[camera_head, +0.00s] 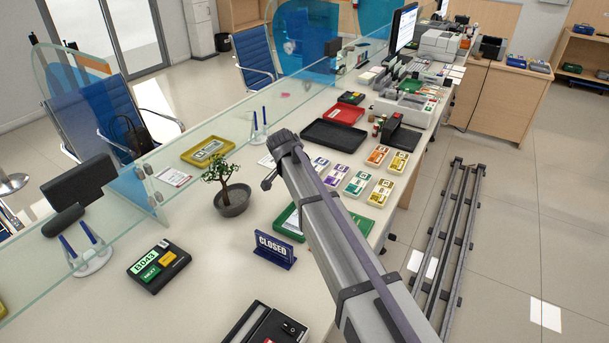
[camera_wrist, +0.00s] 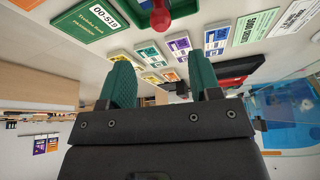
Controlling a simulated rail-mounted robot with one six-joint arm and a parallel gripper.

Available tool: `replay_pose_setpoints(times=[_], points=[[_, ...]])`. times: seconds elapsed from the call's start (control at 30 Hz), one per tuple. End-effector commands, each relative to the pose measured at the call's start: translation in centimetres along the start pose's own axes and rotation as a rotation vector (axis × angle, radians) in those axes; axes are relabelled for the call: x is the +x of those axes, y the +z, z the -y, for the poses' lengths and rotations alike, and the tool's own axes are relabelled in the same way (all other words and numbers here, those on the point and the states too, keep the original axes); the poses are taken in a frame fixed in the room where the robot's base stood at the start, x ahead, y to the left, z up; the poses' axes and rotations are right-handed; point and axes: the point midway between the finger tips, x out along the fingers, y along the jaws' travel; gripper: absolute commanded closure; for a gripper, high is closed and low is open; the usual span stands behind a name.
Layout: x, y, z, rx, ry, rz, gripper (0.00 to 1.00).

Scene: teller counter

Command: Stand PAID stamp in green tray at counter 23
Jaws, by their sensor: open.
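My gripper (camera_wrist: 162,82) shows in the wrist view with two green-padded fingers apart and nothing between their tips. A red-handled, stamp-like object (camera_wrist: 160,14) stands beyond the fingers at the top of that view. No wording on it is readable, so I cannot tell whether it is the PAID stamp. In the head view a green tray (camera_head: 362,224) lies on the near counter, partly covered by my arm. A green panel (camera_wrist: 88,28) marked 00-519 shows at upper left in the wrist view. My gripper is hidden behind my arm in the head view.
A blue CLOSED sign (camera_head: 274,249) and a potted plant (camera_head: 233,205) stand left of my arm. Several colored cards (camera_head: 382,192) lie right of it. A black tray (camera_head: 329,137), a red tray (camera_head: 345,112) and a yellow tray (camera_head: 205,152) are farther back. A glass screen (camera_head: 110,235) edges the counter.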

Motion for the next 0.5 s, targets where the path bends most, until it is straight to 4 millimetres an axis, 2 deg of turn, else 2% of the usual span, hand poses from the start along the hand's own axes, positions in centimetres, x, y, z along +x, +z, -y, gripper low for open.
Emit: replay_pose_setpoints(times=[0.17, 0.23, 0.27, 0.37, 0.4, 0.47, 0.5], points=[[0.2, 0.1, 0.0, 0.000, 0.000, 0.000, 0.42], [0.2, 0.1, -1.3, -0.013, 0.005, 0.010, 0.42], [0.3, 0.1, -2.7, -0.025, 0.010, 0.020, 0.42], [0.6, 0.4, -10.7, -0.121, 0.029, 0.089, 0.42], [0.6, 0.9, -15.2, -0.179, 0.032, 0.133, 0.42], [0.3, 2.2, -21.9, -0.277, 0.023, 0.204, 0.42], [0.0, 3.5, -26.0, -0.345, 0.006, 0.252, 0.42]])
